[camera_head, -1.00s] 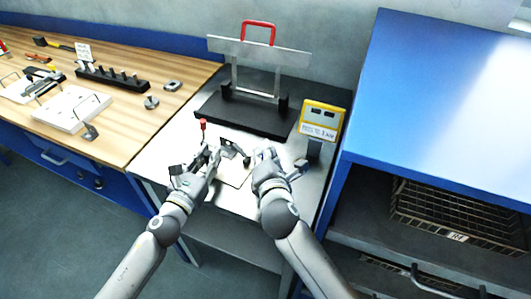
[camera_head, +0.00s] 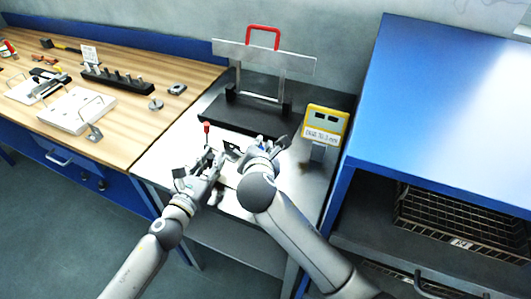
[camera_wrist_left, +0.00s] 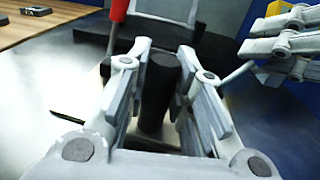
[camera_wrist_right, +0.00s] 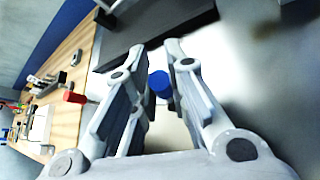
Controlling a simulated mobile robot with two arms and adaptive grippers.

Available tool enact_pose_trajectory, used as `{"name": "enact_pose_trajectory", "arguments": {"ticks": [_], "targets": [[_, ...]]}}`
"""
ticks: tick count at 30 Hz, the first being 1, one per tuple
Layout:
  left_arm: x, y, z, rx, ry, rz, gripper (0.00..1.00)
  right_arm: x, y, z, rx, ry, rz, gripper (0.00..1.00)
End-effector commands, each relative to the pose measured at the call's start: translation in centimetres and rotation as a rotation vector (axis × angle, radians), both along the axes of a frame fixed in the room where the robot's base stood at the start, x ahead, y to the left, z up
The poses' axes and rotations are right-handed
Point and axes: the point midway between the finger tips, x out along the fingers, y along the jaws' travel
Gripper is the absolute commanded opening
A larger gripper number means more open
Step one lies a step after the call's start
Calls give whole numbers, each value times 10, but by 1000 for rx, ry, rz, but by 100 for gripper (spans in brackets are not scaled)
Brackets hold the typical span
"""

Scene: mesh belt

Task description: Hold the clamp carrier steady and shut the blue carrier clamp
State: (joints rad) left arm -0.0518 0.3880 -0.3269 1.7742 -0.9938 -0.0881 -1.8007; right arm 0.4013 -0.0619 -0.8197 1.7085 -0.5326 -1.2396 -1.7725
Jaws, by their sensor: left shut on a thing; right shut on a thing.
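A black upright post (camera_wrist_left: 158,92), seemingly the clamp carrier's grip, stands between the fingers of my left gripper (camera_wrist_left: 160,75). In the head view my left gripper (camera_head: 214,158) is low over the metal table, shut on that post. My right gripper (camera_wrist_right: 160,65) is shut on the blue carrier clamp, whose round blue end (camera_wrist_right: 159,83) shows between its fingers. In the head view my right gripper (camera_head: 250,150) is close beside the left one and hides the clamp. The carrier's pale plate (camera_head: 232,174) shows partly below the hands; how far the clamp is closed cannot be told.
A red-tipped upright handle (camera_head: 207,128) stands just behind my left gripper. A black base with a metal frame and red handle (camera_head: 263,38) stands behind. A yellow display (camera_head: 326,122) stands to the right, near a blue cabinet (camera_head: 430,110). A wooden bench (camera_head: 135,125) adjoins on the left.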

Motion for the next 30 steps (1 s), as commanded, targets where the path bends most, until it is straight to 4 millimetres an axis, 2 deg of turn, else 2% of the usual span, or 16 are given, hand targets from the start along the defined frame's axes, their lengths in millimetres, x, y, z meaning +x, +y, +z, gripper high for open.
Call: {"name": "enact_pose_trajectory", "arguments": {"ticks": [6,15,30], "targets": [[0,-1,0,0,-1,-2,0,6,12,7,-161,75,1,0],[0,-1,0,-1,-1,-3,0,11,23,8,-312,151,0,0],[-1,-1,0,-1,0,-3,0,12,26,7,-374,183,-1,0]]}}
